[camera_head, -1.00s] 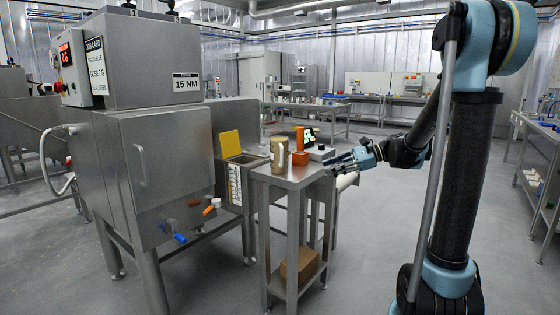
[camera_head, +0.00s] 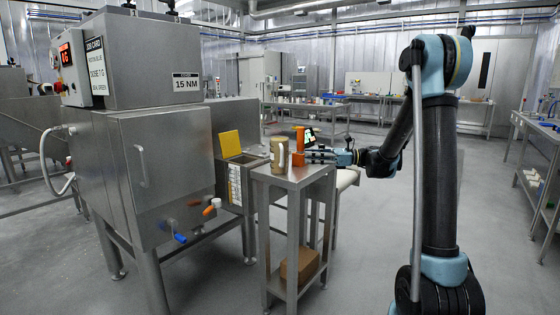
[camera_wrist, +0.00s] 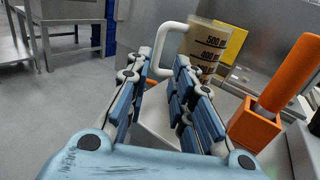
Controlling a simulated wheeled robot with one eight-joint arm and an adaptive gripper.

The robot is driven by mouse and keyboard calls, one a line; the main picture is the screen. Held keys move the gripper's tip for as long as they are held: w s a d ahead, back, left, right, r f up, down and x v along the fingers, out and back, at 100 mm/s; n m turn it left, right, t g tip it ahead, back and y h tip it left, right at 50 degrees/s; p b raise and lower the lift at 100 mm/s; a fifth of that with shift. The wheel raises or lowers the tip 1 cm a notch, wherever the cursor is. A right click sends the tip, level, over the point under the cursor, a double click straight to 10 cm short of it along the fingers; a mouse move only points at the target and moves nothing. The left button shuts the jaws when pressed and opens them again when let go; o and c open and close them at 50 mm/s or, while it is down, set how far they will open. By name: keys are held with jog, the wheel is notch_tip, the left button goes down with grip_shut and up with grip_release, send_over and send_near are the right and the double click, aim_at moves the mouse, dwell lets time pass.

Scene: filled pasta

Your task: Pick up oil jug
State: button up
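The oil jug (camera_head: 279,154) is a tan measuring jug standing upright on a small steel table. In the wrist view the jug (camera_wrist: 207,40) shows dark volume marks and a white handle that curves toward my gripper. My gripper (camera_wrist: 161,66) is open, with its blue-padded fingers apart and nothing held between them. The handle lies just beyond the fingertips, in line with the gap; I cannot tell whether it is between them. In the head view my gripper (camera_head: 312,155) is at the table's right side, to the right of the jug.
An orange holder with an upright orange handle (camera_wrist: 253,126) stands close to the right of my fingers. The steel table (camera_head: 312,177) has a cardboard box (camera_head: 299,266) on its lower shelf. A yellow lid (camera_head: 230,144) stands open behind, beside the large steel machine (camera_head: 160,165).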

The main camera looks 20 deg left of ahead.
aim_at(282, 166)
jog(key=a, duration=0.4)
jog(key=s+a, duration=0.1)
jog(key=a, duration=0.2)
jog(key=s+a, duration=0.1)
jog(key=a, duration=0.3)
jog(key=shift+s+a+r, duration=0.15)
jog(key=shift+s+a, duration=0.05)
jog(key=shift+a, duration=0.15)
grip_shut()
